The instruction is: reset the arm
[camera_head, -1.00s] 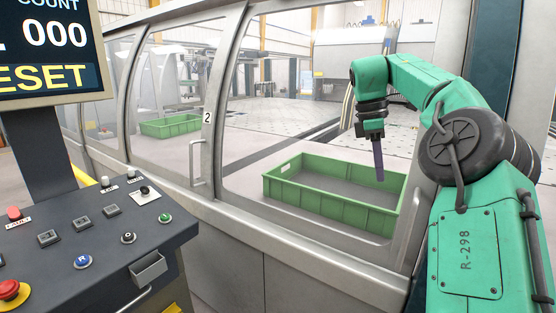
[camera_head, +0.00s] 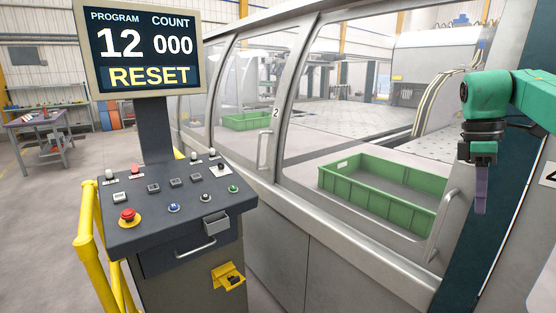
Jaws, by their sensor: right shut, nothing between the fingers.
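My right arm is green and comes in from the right edge. Its gripper (camera_head: 480,206) hangs pointing down at the right, shut and empty, with dark purplish fingers. It is in front of the machine's dark frame post, to the right of the green crate behind the glass. My left gripper is not in view. The control console (camera_head: 180,215) stands at the centre left, apart from the gripper. Its screen (camera_head: 148,47) reads PROGRAM 12, COUNT 000 and RESET.
The console carries a red emergency button (camera_head: 128,215) and several other buttons. A yellow rail (camera_head: 90,245) stands at its left. Behind the glass are a near green crate (camera_head: 375,196) and a far one (camera_head: 245,121). A workbench (camera_head: 42,125) stands at the far left, with open floor before it.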

